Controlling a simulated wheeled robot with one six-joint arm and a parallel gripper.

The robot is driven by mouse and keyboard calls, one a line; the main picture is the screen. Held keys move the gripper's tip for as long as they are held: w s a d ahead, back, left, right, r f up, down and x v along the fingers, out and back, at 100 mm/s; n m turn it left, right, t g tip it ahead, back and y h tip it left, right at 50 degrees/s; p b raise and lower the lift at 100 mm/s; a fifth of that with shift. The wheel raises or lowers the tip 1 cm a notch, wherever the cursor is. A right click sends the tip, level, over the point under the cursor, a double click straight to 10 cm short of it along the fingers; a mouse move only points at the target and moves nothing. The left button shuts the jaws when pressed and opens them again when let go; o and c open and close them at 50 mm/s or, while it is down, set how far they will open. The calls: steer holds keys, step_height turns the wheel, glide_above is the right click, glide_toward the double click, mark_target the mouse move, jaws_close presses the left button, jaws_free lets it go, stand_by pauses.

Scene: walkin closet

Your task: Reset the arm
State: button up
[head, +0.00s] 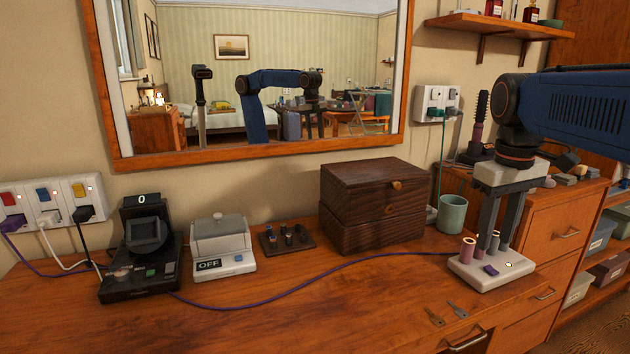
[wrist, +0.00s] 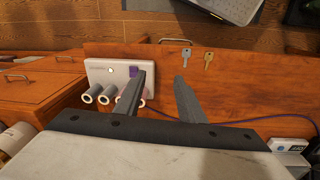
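My gripper (head: 494,246) points straight down at the right of the dresser top, over the white base (head: 466,277) with its pink and grey rollers. In the wrist view, my gripper's two fingers (wrist: 160,76) are apart with only wood visible between them. The left finger partly covers the white base (wrist: 97,70) and some of its rollers (wrist: 105,94). I cannot tell whether a finger touches the base or a roller. The base has a purple switch (head: 491,270).
A green cup (head: 452,215) and a dark wooden box (head: 372,208) stand behind and left of my gripper. Two keys (head: 446,313) lie near the front edge. A purple cord (head: 330,272) crosses the top. A shelf (head: 490,28) hangs above. The middle front is clear.

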steer(key=s+a+f+m+t, duration=0.1)
steer(key=s+a+f+t, duration=0.1)
steer(key=s+f, duration=0.5)
steer(key=s+a+f+m+t, duration=0.1)
steer(key=s+a+f+t, duration=0.1)
steer(key=s+a+f, duration=0.2)
steer(key=s+f, duration=0.3)
steer(key=f, duration=0.4)
steer(key=shift+s+a+m+y, duration=0.3)
steer(key=shift+s+a+m, duration=0.05)
steer(key=shift+a+m, duration=0.05)
steer(key=shift+r, duration=0.1)
stand_by(5.7)
